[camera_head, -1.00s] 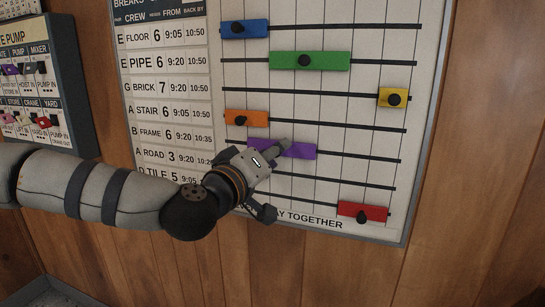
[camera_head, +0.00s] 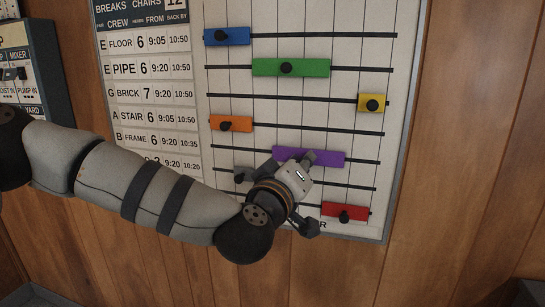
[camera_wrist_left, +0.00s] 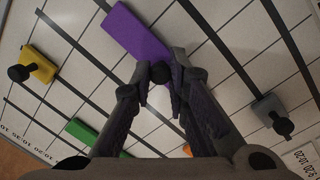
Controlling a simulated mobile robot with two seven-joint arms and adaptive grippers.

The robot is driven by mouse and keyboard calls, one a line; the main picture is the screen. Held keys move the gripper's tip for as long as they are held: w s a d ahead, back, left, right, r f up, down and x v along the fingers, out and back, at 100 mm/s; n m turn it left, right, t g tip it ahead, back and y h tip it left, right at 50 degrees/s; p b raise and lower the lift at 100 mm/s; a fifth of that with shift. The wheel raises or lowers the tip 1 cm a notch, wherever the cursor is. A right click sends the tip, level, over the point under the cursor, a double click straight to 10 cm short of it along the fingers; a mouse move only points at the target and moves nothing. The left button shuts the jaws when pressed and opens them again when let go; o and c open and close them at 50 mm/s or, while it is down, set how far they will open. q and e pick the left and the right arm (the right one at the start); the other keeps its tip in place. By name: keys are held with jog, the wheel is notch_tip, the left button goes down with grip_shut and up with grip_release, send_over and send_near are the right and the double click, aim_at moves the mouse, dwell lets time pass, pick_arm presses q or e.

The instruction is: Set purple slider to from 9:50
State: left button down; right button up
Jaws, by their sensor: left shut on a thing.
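The purple slider (camera_head: 330,158) sits on its dark rail on the white board, right of the row labels, and its right end reaches past the left end of the red slider below. Its black knob (camera_wrist_left: 160,73) is near one end of the slider in the left wrist view, where the purple body (camera_wrist_left: 135,32) runs up and to the left. My left gripper (camera_head: 307,158) is shut on this knob and covers part of the slider's lower edge in the head view. The time scale along the top is out of view. My right gripper is not in view.
Blue (camera_head: 235,36), green (camera_head: 305,67), yellow (camera_head: 364,103), orange (camera_head: 236,124) and red (camera_head: 333,212) sliders sit on other rails. A grey slider (camera_wrist_left: 268,106) shows in the left wrist view. My arm hides the lower row labels. A switch panel (camera_head: 45,60) hangs at left.

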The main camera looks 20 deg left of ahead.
pick_arm(q)
jog(key=shift+d, duration=0.5)
jog(key=c, duration=1.5)
grip_release()
jog(key=shift+c, duration=0.2)
jog(key=shift+s, duration=0.15)
